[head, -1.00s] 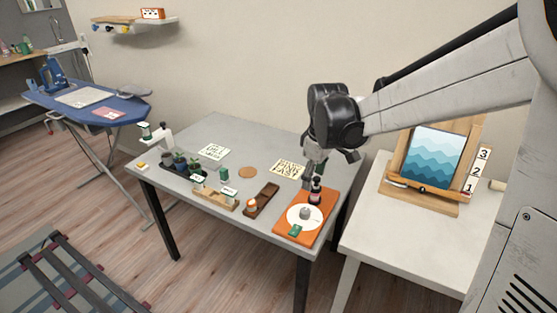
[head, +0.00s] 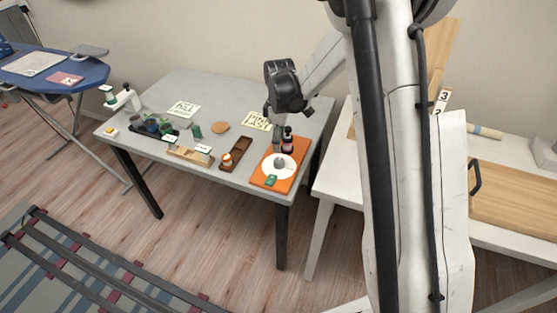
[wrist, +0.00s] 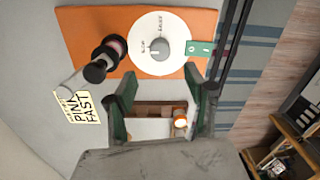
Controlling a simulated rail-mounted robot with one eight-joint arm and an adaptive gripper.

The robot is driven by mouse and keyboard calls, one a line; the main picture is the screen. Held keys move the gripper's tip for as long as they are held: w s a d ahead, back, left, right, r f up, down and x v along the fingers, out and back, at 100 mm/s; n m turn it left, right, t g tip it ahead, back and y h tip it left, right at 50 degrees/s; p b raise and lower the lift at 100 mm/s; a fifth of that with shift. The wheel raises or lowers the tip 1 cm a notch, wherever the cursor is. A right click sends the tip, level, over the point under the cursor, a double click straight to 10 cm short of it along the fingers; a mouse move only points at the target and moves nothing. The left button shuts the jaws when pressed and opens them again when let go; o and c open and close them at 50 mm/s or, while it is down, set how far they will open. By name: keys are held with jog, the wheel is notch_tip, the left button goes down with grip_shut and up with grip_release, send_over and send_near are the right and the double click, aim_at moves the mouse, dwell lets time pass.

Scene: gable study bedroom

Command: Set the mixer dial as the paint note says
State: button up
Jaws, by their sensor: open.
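The mixer is an orange board (head: 262,183) with a white dial plate (head: 267,167) and a grey round knob (head: 280,163), on the front right of the grey table. In the wrist view the knob (wrist: 158,48) stands at the plate's centre, with small lettering around it; where it points is unclear. The paint note (head: 257,121) lies behind the mixer; in the wrist view its visible words on the note (wrist: 88,108) read "PINK" and "FAST". My gripper (head: 277,149) is open and empty just above the knob; its green fingers (wrist: 160,78) show below the plate in the wrist view.
A brown tray (head: 236,152), wooden rack (head: 190,157), cork disc (head: 220,127) and plant tray share the table.

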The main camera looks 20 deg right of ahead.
aim_at(279, 160)
notch_tip(279, 160, down, 10)
jog(key=shift+s+a+r, duration=0.1)
jog(key=shift+s+r, duration=0.05)
dwell(0.4)
jog(key=c, duration=1.1)
